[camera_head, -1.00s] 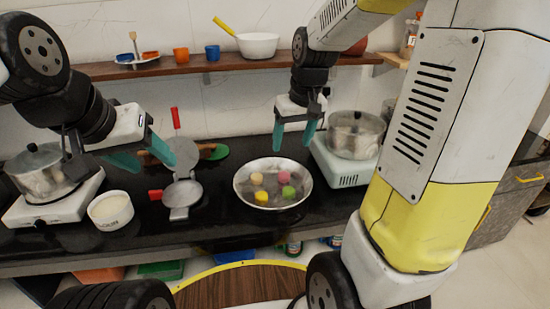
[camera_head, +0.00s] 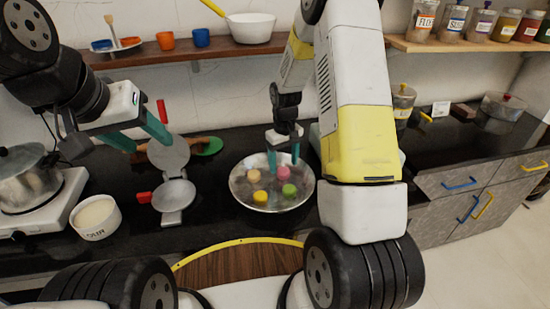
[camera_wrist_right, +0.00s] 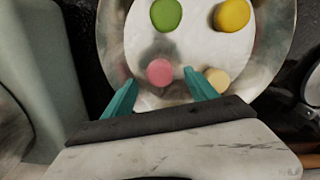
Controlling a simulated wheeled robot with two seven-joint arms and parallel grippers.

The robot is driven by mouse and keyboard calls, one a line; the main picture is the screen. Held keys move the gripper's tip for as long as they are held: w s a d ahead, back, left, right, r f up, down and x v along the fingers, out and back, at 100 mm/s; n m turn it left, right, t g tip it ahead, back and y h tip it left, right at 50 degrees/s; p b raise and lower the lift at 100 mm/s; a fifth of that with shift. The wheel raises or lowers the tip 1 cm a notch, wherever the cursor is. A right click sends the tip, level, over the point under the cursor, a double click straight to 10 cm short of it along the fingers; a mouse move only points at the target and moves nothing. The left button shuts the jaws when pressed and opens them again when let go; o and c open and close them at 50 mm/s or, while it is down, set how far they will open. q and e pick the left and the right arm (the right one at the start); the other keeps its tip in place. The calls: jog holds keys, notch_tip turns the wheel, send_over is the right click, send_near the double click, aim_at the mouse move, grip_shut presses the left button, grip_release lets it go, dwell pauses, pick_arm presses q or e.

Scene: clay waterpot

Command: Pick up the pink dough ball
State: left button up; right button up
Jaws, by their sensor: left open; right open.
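The pink dough ball (camera_head: 284,173) lies in a round metal pan (camera_head: 239,195) on the dark counter. My left gripper (camera_head: 148,140) is open and empty, over the counter left of the pan near the grey press.
A green ball (camera_head: 289,190), a yellow ball (camera_head: 260,197) and a pale ball (camera_head: 254,176) share the pan. A grey press with red handles (camera_head: 175,194) stands left of it, beside a white bowl (camera_head: 95,217). A shelf (camera_head: 180,52) runs behind.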

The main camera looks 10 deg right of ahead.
aim_at(283, 175)
jog(key=shift+f, duration=1.4)
jog(key=c, duration=1.5)
jog(key=shift+o, duration=0.2)
notch_tip(283, 175, up, 10)
